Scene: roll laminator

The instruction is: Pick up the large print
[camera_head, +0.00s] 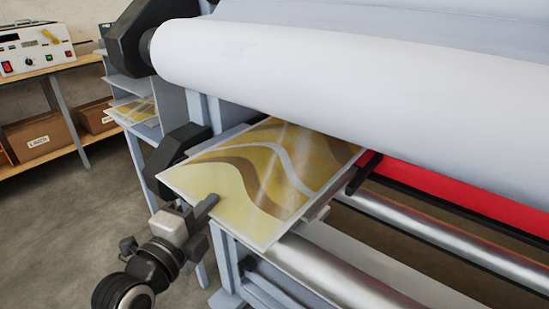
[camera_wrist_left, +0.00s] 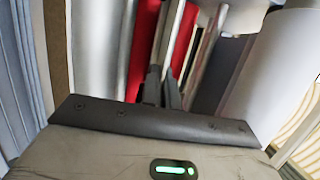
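The large print (camera_head: 270,172), with yellow, brown and white waves, lies flat on the laminator's near end, partly under the big white roll. My left gripper (camera_head: 206,209) is at its front left edge in the head view, with one finger across its top face. The lower finger is hidden under the print there. In the left wrist view, the two fingers of my left gripper (camera_wrist_left: 163,82) stand close together with a thin pale strip between them, seemingly the print edge-on. My right gripper is not in view.
The white roll (camera_head: 350,85) hangs low over the print. A red roller (camera_head: 450,195) and a steel roller (camera_head: 420,240) run off to the right. A bench at the left holds a control box (camera_head: 35,50), with cardboard boxes below. The floor at left is clear.

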